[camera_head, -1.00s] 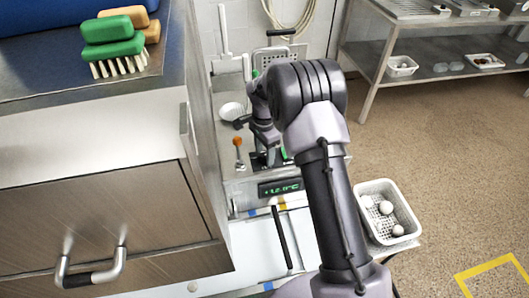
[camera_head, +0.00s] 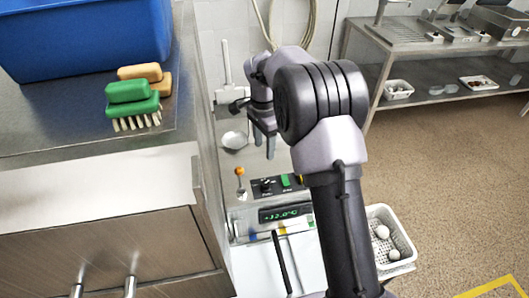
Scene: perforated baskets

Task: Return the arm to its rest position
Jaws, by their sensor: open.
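My arm rises from the bottom of the picture and bends at a dark, ribbed elbow joint, with its far end reaching down over the counter. My gripper (camera_head: 264,146) hangs there, its two dark fingers pointing down, apart and empty. It is above the counter, to the right of a white round dish (camera_head: 235,140) and behind the temperature display (camera_head: 286,213). The arm's upper link hides part of the counter and of the basket on the right.
A white perforated basket (camera_head: 405,245) holding white round items stands right of my arm. An orange-topped stick (camera_head: 240,180) stands on the counter. A steel shelf (camera_head: 440,62) stands behind; brown floor is open at right.

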